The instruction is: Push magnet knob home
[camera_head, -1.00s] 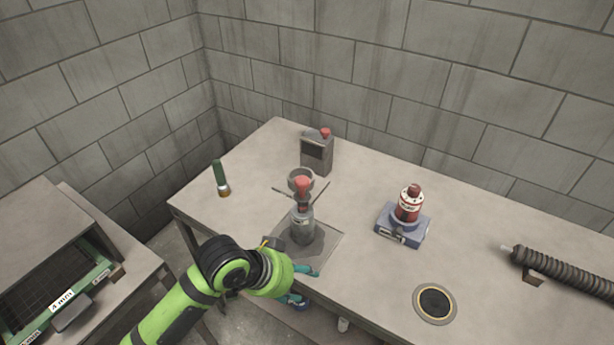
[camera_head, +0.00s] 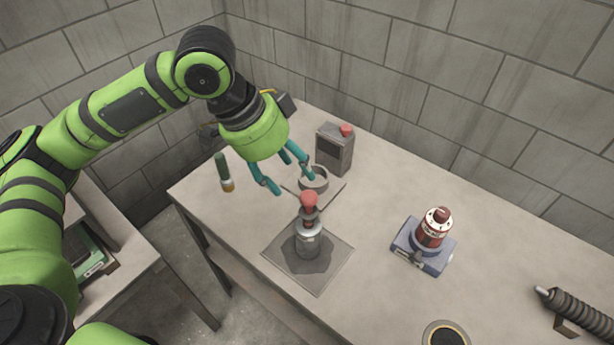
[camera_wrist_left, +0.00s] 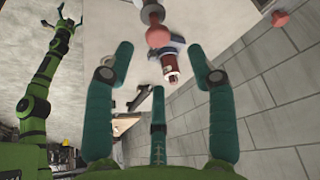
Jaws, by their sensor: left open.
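A grey metal device (camera_head: 308,240) stands upright on a square plate (camera_head: 328,275) on the table. A red knob (camera_head: 309,199) tops its thin stem; I take this as the magnet knob. My left gripper (camera_head: 292,182) is open and empty, above the table, up and left of the knob in the head view. One finger overlaps a grey ring (camera_head: 318,187) there. In the left wrist view the open left gripper (camera_wrist_left: 160,85) has the red knob (camera_wrist_left: 157,37) showing between and beyond its fingers, apart from them. My right gripper (camera_wrist_left: 62,20) shows small, its jaws unclear.
A grey box (camera_head: 334,150) with a red button stands behind the ring. A red and white device (camera_head: 432,232) sits on a blue-grey base to the right. A dark green flashlight-like cylinder (camera_head: 224,172) stands left. A ribbed hose (camera_head: 582,313) lies far right. Concrete walls close the back.

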